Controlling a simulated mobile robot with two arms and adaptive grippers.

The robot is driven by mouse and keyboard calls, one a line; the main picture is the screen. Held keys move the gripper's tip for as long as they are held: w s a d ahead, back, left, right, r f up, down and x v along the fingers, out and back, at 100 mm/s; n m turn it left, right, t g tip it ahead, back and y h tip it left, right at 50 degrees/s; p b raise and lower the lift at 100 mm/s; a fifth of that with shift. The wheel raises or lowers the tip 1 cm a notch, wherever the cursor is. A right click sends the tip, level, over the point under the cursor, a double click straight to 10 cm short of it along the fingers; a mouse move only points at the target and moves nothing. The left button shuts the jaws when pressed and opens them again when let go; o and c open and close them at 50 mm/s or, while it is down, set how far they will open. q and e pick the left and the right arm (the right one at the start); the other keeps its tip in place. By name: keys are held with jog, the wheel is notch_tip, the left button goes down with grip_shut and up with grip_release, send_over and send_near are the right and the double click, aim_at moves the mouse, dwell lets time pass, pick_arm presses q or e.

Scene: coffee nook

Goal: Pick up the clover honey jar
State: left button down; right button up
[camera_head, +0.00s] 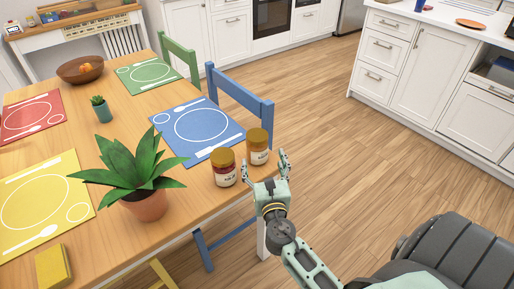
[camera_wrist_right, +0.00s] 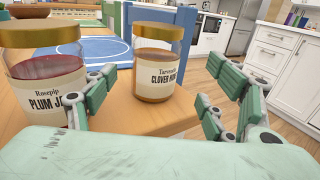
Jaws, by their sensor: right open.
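The clover honey jar (camera_head: 258,147) has a gold lid, amber contents and a cream label. It stands upright on the table's corner. In the right wrist view the honey jar (camera_wrist_right: 157,62) stands ahead, with its label partly readable. My right gripper (camera_head: 267,164) is at the table's edge, just in front of the jars. It is open, its fingers (camera_wrist_right: 165,98) spread, with nothing between the tips; the honey jar is just beyond them. A plum jam jar (camera_head: 223,167) stands to the left of the honey jar, close to my left-hand finger in the wrist view. My left gripper is not in view.
The wooden table (camera_head: 189,208) bears a potted aloe (camera_head: 146,205), a blue placemat (camera_head: 200,131), a yellow placemat (camera_head: 43,203) and a wooden bowl (camera_head: 80,70). A blue chair (camera_head: 240,97) stands behind the jars. The floor to the right is clear.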

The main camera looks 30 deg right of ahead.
aim_at(257, 147)
jog(key=x, duration=0.7)
jog(key=shift+w+a+f, duration=0.1)
jog(key=shift+w+a, duration=0.15)
jog(key=shift+w, duration=0.1)
jog(key=c, duration=1.7)
